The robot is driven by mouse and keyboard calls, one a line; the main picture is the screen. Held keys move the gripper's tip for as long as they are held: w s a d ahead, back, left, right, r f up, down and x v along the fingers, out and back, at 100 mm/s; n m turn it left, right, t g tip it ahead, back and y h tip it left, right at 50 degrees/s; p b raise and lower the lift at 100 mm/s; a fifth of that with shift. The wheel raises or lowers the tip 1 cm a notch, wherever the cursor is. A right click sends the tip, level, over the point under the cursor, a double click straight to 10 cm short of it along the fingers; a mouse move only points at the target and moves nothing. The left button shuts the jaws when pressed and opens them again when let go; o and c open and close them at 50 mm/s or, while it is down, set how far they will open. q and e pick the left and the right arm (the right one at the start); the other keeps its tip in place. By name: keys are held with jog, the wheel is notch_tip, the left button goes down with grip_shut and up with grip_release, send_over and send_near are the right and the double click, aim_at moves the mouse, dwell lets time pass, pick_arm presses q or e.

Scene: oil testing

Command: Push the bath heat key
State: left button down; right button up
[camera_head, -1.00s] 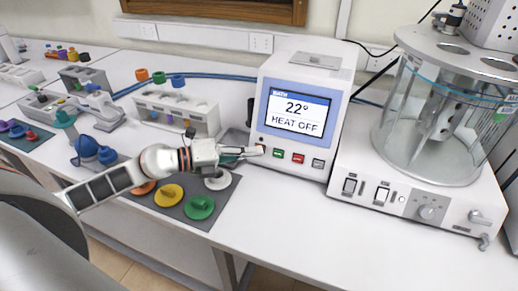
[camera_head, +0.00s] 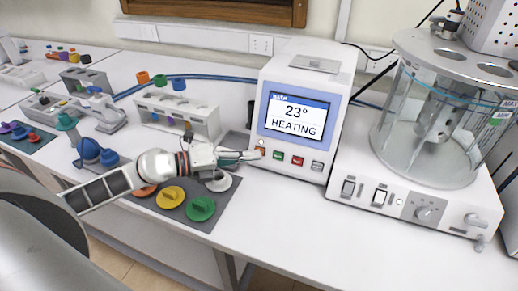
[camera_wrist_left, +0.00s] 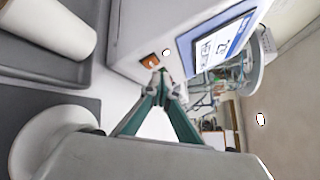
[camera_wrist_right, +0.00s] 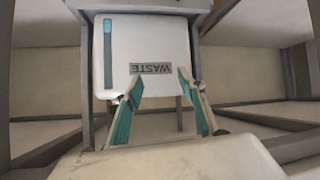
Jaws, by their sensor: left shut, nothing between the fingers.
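The white bath unit (camera_head: 297,108) stands on the bench with its screen (camera_head: 296,115) reading 23° HEATING. A row of keys runs under the screen: an orange key (camera_head: 261,151), a green key (camera_head: 277,155), a red key (camera_head: 298,160) and a grey one (camera_head: 317,166). No key label is readable. My left gripper (camera_head: 256,154) is shut and empty, its tips right at the orange key; I cannot tell if they touch. In the left wrist view the orange key (camera_wrist_left: 151,61) shows just beyond the joined tips (camera_wrist_left: 162,76). My right gripper (camera_wrist_right: 155,88) is open and empty, facing a white WASTE bin (camera_wrist_right: 150,45).
A glass bath (camera_head: 430,125) on a white base with switches stands to the right. A dark mat with yellow (camera_head: 171,196) and green (camera_head: 201,208) knobbed pieces lies below my left arm. A white rack (camera_head: 180,117) stands behind it. The bench front before the unit is clear.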

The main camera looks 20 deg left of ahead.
pick_arm(q)
jog(key=shift+s+r+p, duration=0.25)
jog(key=shift+s+p, duration=0.25)
jog(key=shift+s, duration=0.1)
jog(key=shift+s+r+p, duration=0.25)
jog(key=shift+s+p, duration=0.2)
jog(key=shift+s, duration=0.15)
jog(key=shift+s+d+r, duration=0.1)
jog(key=shift+s+r, duration=0.1)
jog(key=shift+s, duration=0.4)
jog(key=shift+s+r, duration=0.2)
jog(key=shift+s, duration=0.35)
